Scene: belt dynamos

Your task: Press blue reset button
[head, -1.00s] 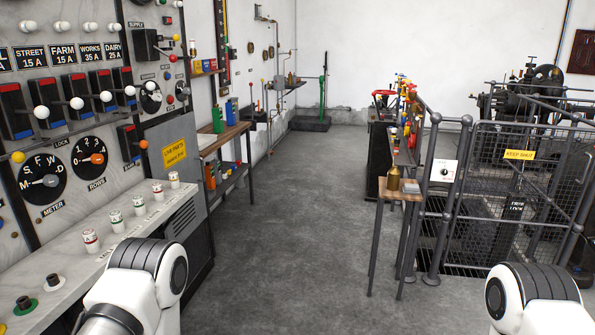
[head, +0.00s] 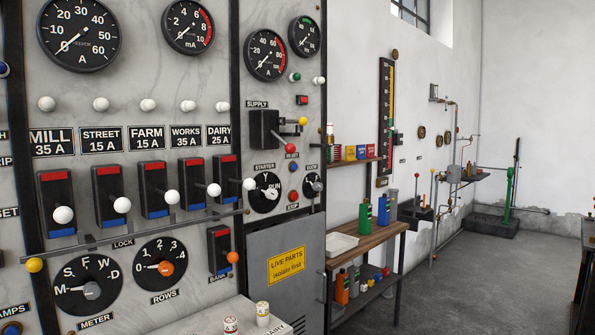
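A small blue button (head: 293,167) is on the marble switchboard (head: 140,235), right of the starter dial (head: 265,192). A red button (head: 293,195) is just below it. A blue-ringed round part (head: 4,68) is also cut by that edge. Neither of my grippers is in view, and nothing is seen touching the board.
Lever switches with white knobs (head: 122,205) stick out from the board along a lock bar. Below are the meter dial (head: 88,289) and the rows dial (head: 160,264). A wooden bench (head: 375,236) with bottles stands right of the board. The grey floor (head: 450,285) there is open.

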